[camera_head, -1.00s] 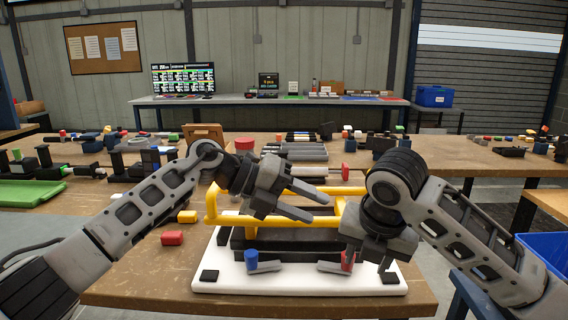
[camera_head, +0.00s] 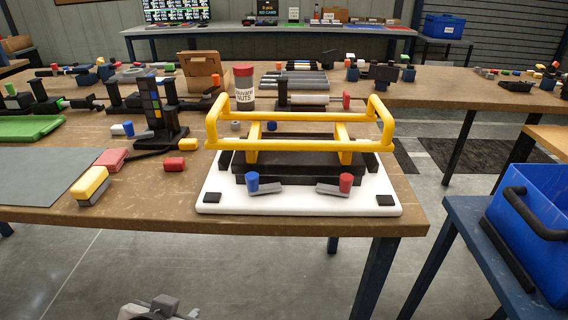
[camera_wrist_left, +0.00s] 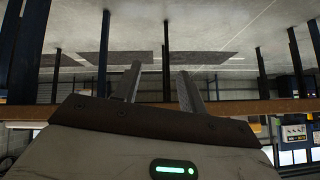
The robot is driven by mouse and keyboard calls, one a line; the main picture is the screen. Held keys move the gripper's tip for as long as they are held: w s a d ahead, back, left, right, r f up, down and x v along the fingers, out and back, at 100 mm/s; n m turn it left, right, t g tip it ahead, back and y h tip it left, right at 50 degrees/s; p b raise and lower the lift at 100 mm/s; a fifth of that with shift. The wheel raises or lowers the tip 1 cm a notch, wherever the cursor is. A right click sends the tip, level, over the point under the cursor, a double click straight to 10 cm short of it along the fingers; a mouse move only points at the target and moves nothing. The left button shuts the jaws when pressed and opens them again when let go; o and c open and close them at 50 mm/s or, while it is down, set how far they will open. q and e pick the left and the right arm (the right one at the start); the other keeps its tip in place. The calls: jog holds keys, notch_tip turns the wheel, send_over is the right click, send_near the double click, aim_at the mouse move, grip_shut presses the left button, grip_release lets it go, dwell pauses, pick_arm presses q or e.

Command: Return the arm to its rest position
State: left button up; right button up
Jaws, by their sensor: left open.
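My left gripper (camera_wrist_left: 158,88) is open and empty, with its two grey fingers apart in the left wrist view. In the head view, only a grey part of my left arm's end (camera_head: 155,309) shows at the bottom edge, low in front of the table and clear of it. My right arm and gripper are out of the head view. The yellow frame (camera_head: 300,117) sits upright on a black holder on the white base plate (camera_head: 290,204), with no gripper touching it. A blue-topped clamp (camera_head: 252,182) and a red-topped clamp (camera_head: 346,183) lie on the plate.
The wooden table's (camera_head: 140,210) front edge lies beyond my arm. A blue bin (camera_head: 545,195) stands on a side table at right. A red-lidded jar (camera_head: 243,88), a black stand (camera_head: 155,115) and a yellow block (camera_head: 91,184) are on the table. The floor in front is open.

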pick_arm(q)
jog(key=s+a+f+g, duration=0.25)
jog(key=s+g, duration=0.25)
jog(key=s, duration=0.7)
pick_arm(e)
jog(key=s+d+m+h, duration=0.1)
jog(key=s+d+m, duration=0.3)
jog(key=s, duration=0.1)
pick_arm(q)
jog(key=w+d+f+t+h, duration=0.3)
jog(key=w+d+f+t, duration=0.2)
jog(key=d+f+t, duration=0.1)
jog(key=shift+w+d+t+h, duration=0.2)
jog(key=shift+d+t+h, duration=0.1)
jog(key=shift+d+t, duration=0.15)
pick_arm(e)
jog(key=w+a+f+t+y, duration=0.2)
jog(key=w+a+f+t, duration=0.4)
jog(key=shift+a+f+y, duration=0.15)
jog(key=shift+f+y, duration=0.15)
